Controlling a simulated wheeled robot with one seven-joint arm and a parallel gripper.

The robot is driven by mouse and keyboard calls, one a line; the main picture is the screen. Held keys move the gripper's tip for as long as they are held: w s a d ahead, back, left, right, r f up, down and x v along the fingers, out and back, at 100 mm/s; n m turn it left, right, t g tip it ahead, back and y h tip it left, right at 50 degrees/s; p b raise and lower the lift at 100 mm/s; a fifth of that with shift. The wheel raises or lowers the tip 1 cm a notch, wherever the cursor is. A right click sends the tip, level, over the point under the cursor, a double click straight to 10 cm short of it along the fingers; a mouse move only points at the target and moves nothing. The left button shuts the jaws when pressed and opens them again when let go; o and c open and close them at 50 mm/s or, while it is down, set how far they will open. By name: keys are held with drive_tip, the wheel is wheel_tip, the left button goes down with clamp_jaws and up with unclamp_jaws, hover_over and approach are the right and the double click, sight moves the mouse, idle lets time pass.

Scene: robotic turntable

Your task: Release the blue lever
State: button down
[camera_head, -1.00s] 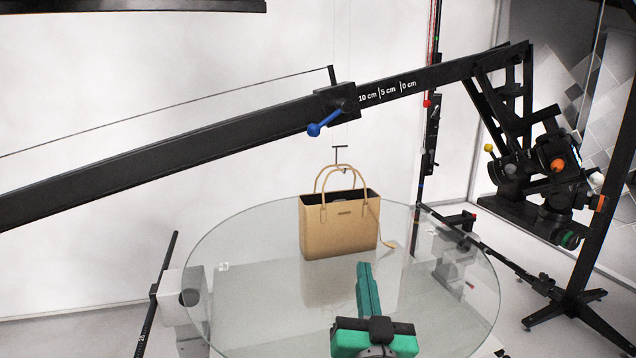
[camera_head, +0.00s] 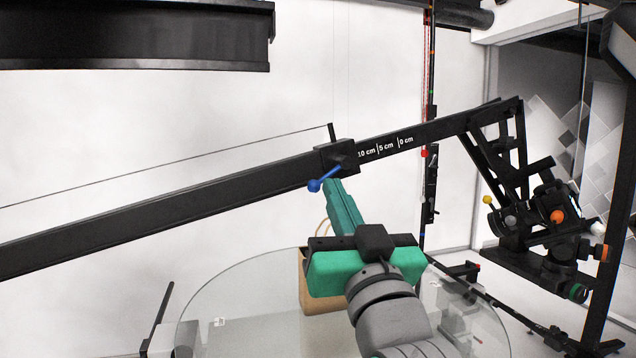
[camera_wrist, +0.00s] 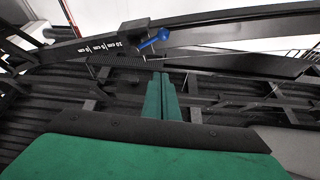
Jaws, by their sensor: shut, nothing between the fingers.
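The blue lever (camera_head: 323,180) sticks out to the lower left from a black clamp block (camera_head: 336,157) on a long sloping black beam (camera_head: 180,202). In the wrist view the blue lever (camera_wrist: 154,39) shows just beyond the fingertips. My gripper (camera_head: 332,186) is green, with its two fingers together and nothing between them. Its tips lie just below and right of the lever in the head view; I cannot tell whether they touch it. In the wrist view my gripper (camera_wrist: 161,76) points up toward the lever, with a gap in the picture between them.
A tan handbag (camera_head: 316,290) stands on a round glass turntable (camera_head: 235,290), mostly hidden behind my arm. A black camera rig (camera_head: 545,220) with coloured knobs hangs at the beam's right end. A dark overhead bar (camera_head: 130,35) is at upper left.

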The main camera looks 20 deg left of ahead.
sight(319, 183)
drive_tip(key=shift+w, duration=0.15)
drive_tip(key=x, duration=1)
drive_tip(key=shift+a+f, duration=0.15)
drive_tip(key=shift+f, duration=0.8)
drive_tip(key=shift+a+f, duration=0.1)
drive_tip(key=shift+f, duration=0.9)
drive_tip(key=shift+f, duration=0.1)
